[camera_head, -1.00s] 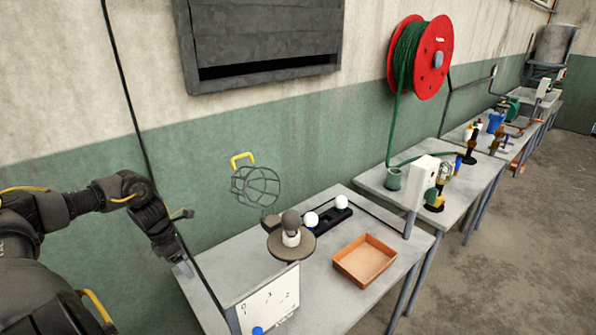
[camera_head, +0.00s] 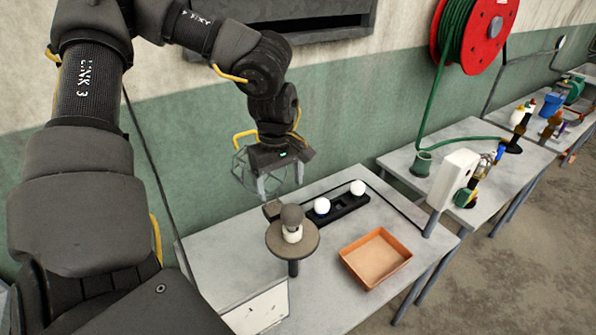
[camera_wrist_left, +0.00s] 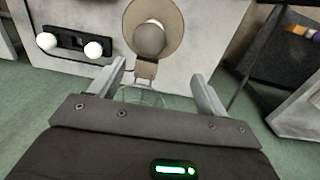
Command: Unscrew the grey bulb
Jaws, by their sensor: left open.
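The grey bulb (camera_head: 292,215) sits upright in a white socket (camera_head: 292,234) on a round brown stand (camera_head: 310,242) on the near table. In the left wrist view the grey bulb (camera_wrist_left: 150,39) shows ahead of the jaws, near the top centre. My left gripper (camera_head: 280,192) points downward, open and empty, above and behind the bulb, apart from it. In the left wrist view its two fingers (camera_wrist_left: 157,82) stand wide apart. My right gripper is not in view.
Two white bulbs (camera_head: 322,205) (camera_head: 357,188) stand in a black holder (camera_head: 345,205) right of the stand. An empty orange tray (camera_head: 376,258) lies at the front right. The wall is close behind.

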